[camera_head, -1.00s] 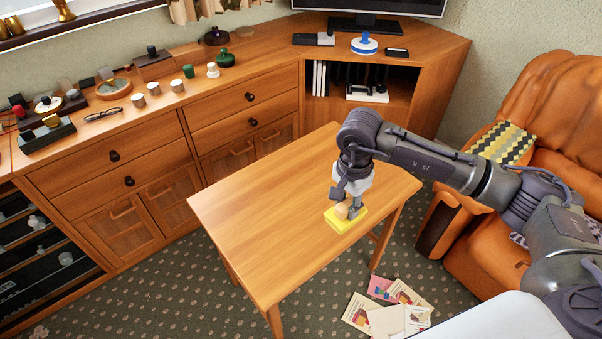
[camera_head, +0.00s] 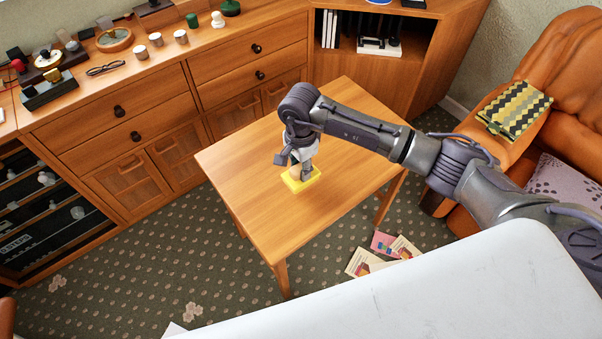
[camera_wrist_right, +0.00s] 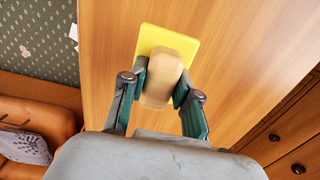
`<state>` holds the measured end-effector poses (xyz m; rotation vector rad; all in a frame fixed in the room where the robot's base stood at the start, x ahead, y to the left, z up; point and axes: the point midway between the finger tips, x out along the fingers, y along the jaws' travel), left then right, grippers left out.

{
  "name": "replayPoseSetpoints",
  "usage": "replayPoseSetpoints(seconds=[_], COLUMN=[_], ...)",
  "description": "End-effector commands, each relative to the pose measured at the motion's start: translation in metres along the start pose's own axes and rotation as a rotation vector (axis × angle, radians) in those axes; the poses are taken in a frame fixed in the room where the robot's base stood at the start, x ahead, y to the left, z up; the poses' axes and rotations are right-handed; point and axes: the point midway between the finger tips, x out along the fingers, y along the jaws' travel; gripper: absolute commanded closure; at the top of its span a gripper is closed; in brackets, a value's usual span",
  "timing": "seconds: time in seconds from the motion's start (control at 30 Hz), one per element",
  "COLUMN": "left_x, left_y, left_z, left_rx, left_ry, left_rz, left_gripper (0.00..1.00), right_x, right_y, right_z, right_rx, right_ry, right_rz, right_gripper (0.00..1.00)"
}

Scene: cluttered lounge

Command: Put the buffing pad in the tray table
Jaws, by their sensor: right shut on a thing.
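The buffing pad is a yellow square pad (camera_head: 301,180) with a pale wooden handle. It is over the wooden table (camera_head: 240,160), which has a plain flat top. In the right wrist view the yellow pad (camera_wrist_right: 184,40) lies beyond the handle (camera_wrist_right: 164,78). My right gripper (camera_head: 299,168) points down and is shut on the handle, with one finger on each side of it. I cannot tell whether the pad touches the tabletop. My left gripper is not in view.
A long wooden cabinet (camera_head: 150,100) with small items on top runs behind the table. An orange armchair (camera_head: 570,60) with a patterned cloth (camera_head: 515,108) stands at right. Papers (camera_head: 375,258) lie on the carpet. The rest of the tabletop is clear.

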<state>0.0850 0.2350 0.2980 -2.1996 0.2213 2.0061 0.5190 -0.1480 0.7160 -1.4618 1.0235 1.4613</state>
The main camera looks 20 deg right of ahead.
Motion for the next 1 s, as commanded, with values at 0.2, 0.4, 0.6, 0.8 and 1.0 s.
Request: replayPoseSetpoints(seconds=[0.2,0.4,0.6,0.8,1.0], left_x=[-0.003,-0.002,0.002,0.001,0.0], left_y=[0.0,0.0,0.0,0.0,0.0], left_z=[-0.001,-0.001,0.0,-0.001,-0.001], left_rx=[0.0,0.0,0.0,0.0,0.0], left_ry=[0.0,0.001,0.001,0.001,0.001], left_rz=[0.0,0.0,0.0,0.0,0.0], left_gripper=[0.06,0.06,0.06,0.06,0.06], right_x=[0.031,0.035,0.04,0.038,0.038], right_y=[0.001,0.0,0.001,0.001,0.001], right_z=[0.0,-0.001,-0.001,-0.001,-0.001], right_rx=[0.002,0.001,0.0,0.001,0.001], right_ry=[-0.001,0.0,0.0,0.0,0.0], right_rz=[0.003,0.0,0.0,0.001,0.001], right_gripper=[1.0,1.0,1.0,0.45,0.45])
